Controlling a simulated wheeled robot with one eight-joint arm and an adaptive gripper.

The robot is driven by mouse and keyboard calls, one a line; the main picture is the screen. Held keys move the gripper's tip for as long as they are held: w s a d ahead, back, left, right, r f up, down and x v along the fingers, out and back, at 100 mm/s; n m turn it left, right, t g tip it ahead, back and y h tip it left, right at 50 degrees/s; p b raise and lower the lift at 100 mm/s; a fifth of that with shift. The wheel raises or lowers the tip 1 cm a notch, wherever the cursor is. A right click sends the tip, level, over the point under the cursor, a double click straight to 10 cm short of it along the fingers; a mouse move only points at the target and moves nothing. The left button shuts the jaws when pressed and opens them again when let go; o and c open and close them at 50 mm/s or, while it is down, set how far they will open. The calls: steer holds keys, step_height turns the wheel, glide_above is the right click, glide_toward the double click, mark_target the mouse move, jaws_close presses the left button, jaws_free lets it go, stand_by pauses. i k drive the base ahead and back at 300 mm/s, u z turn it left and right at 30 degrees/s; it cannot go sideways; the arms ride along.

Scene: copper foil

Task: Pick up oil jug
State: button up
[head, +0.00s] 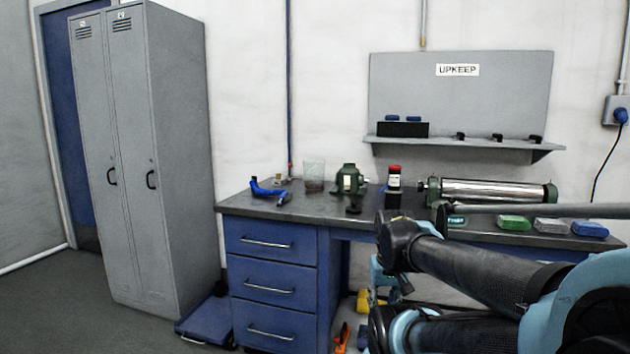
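A clear open-topped vessel with brown liquid in its lower part (314,177) stands upright toward the left of the workbench. It looks most like the oil jug, but I cannot make out a handle or label. My dark arm with light-blue joints reaches in from the lower right, in front of the bench. I cannot pick out my gripper's fingertips among the dark arm parts, nor whether it is open or shut. No arm part touches the vessel; clear space shows between them.
A red-capped bottle (394,180) and a metal cylinder (485,191) are farther right. Grey lockers (150,160) stand left of the workbench (275,209).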

mark_target(313, 171)
steer(key=k, duration=0.95)
steer(key=u, duration=0.7)
steer(key=i, duration=1.6)
steer(key=z, duration=0.15)
